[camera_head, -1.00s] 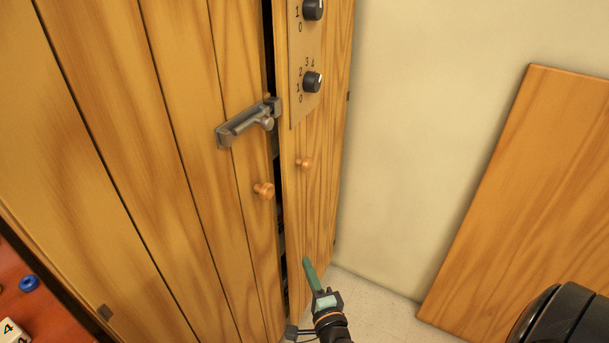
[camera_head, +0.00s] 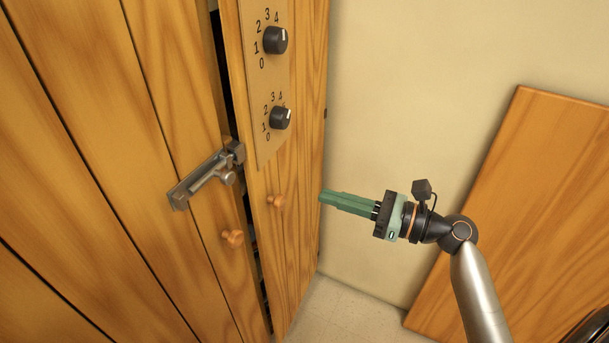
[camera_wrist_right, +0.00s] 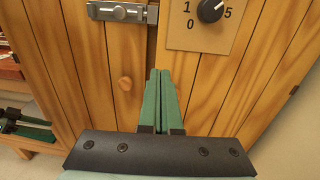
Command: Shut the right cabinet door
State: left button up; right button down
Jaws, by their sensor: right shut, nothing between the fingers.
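The right cabinet door (camera_head: 296,165) is wooden, with a round knob (camera_head: 276,201) and a panel of dials. It stands slightly ajar, with a dark gap between it and the left door (camera_head: 165,110). My right gripper (camera_head: 321,197) is shut and empty, its green fingers pointing left toward the right door, to the right of its knob. I cannot tell whether they touch the door. In the right wrist view the shut fingers (camera_wrist_right: 159,75) point at the cabinet front near the gap and hide the right door's knob.
A metal latch (camera_head: 207,178) sits on the left door, above that door's knob (camera_head: 233,238). A dial panel (camera_head: 265,75) is fixed on the right door. A wooden board (camera_head: 520,190) leans on the pale wall. Bare floor (camera_head: 345,315) shows below.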

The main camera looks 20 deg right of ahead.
aim_at(254, 175)
pick_arm(q)
jog(key=shift+s+r+p, duration=0.25)
jog(key=shift+r+p, duration=0.4)
jog(key=shift+p, duration=0.05)
pick_arm(e)
jog(key=x, duration=1.3)
jog(key=shift+w+a, duration=0.15)
jog(key=shift+a, duration=0.1)
